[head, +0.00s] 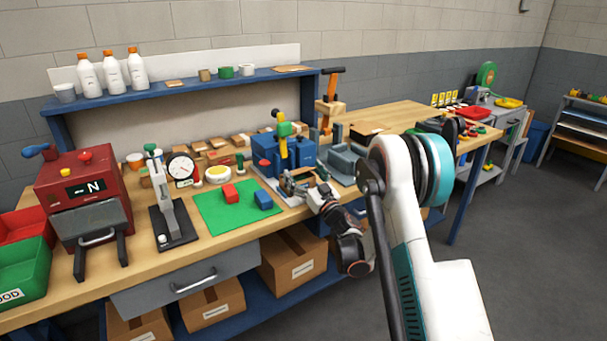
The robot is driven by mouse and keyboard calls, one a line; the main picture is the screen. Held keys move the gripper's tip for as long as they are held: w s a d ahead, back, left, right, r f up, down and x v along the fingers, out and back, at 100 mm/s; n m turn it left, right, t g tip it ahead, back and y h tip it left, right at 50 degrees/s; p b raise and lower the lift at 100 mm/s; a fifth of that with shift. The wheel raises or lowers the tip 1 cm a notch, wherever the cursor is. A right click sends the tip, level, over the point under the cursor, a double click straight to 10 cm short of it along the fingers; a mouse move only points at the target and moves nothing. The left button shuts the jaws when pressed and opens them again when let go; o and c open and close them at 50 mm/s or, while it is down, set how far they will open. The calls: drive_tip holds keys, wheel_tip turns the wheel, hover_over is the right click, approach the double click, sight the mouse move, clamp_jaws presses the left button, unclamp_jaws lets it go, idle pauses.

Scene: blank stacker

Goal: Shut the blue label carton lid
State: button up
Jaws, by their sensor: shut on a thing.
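My gripper (299,184) is at the bench's front edge, just right of the green mat. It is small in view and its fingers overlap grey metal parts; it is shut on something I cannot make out. A blue boxy body (302,152) stands just behind it, with a yellow-and-green upright part (283,137). I cannot tell whether this is the blue label carton, or how its lid stands. Several small brown cartons (240,139) lie along the back of the bench; no blue label is readable on them.
The green mat (218,212) holds a red block (229,193) and a blue block (263,200). A dial gauge (181,170), a grey stand (163,205) and a red machine (80,195) stand left. A grey fixture (342,163) stands right. My arm hides part of the bench.

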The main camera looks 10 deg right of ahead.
drive_tip(key=o, duration=1.2)
drive_tip(key=shift+a, duration=0.1)
drive_tip(key=shift+o, duration=0.2)
drive_tip(key=shift+v, duration=3.8)
